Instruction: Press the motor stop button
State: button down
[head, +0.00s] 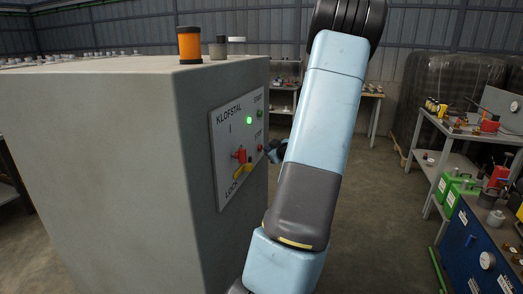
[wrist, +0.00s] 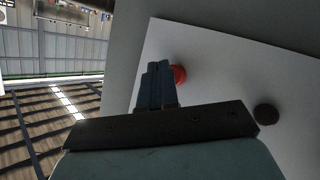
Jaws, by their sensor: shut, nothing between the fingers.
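A grey panel (head: 226,160) on the side of a grey cabinet (head: 120,170) carries labels and controls. The red stop button (head: 260,148) is at its right edge under a STOP label. A green start button (head: 260,114) is above it. My gripper (head: 272,155) is just right of the stop button, partly hidden behind my arm. In the wrist view my gripper's fingers (wrist: 157,68) are shut and empty. The red button (wrist: 179,75) shows right beside the fingertips, partly covered by them; I cannot tell if they touch. A dark round button (wrist: 265,114) is farther right.
A lit green lamp (head: 249,120), a red switch (head: 239,154) and a yellow lock handle (head: 243,169) are on the same panel. An orange beacon (head: 190,45) stands on the cabinet. A workbench (head: 450,130) and blue cabinet (head: 470,250) are at the right. Floor between is free.

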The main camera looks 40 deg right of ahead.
jog(key=shift+w+a, duration=0.25)
jog(key=shift+w, duration=0.2)
dwell(0.5)
jog(key=shift+s+d, duration=0.1)
jog(key=shift+s, duration=0.05)
jog(key=shift+s+d, duration=0.35)
jog(key=shift+s, duration=0.35)
jog(key=shift+s+d, duration=0.4)
jog(key=shift+s, duration=0.35)
jog(key=shift+s+d, duration=0.35)
jog(key=shift+s, duration=0.4)
jog(key=shift+s+d, duration=0.4)
jog(key=shift+s, duration=0.35)
